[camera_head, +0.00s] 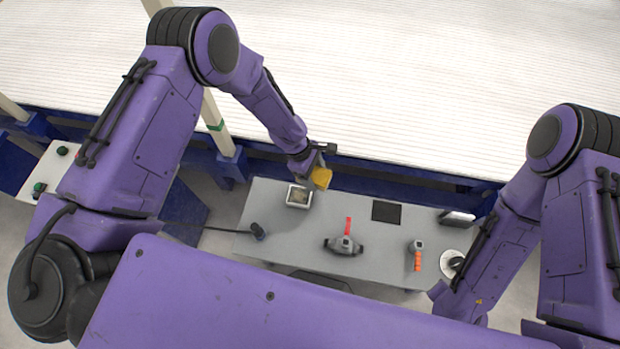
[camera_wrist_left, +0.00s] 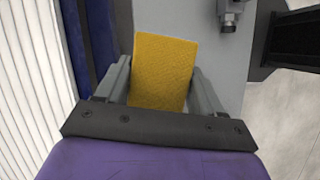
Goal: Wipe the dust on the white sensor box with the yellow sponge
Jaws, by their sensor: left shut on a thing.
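The yellow sponge (camera_head: 322,178) is between the fingers of my left gripper (camera_head: 318,168), which is shut on it in the air. The sponge fills the space between the two grey fingers in the left wrist view (camera_wrist_left: 163,72). The white sensor box (camera_head: 299,196) stands on the grey table at its back left, with a brownish patch on its top. The sponge is just above and to the right of the box in the head view, apart from it. The box does not show in the left wrist view. My right arm comes in at the right; its gripper does not show clearly.
The grey table (camera_head: 290,240) holds a grey tool with a red handle (camera_head: 344,240), an orange-handled tool (camera_head: 417,257), a black square (camera_head: 386,212), a round white object (camera_head: 453,263) and a dark cylinder with a cable (camera_head: 258,231). A blue rail runs behind the table.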

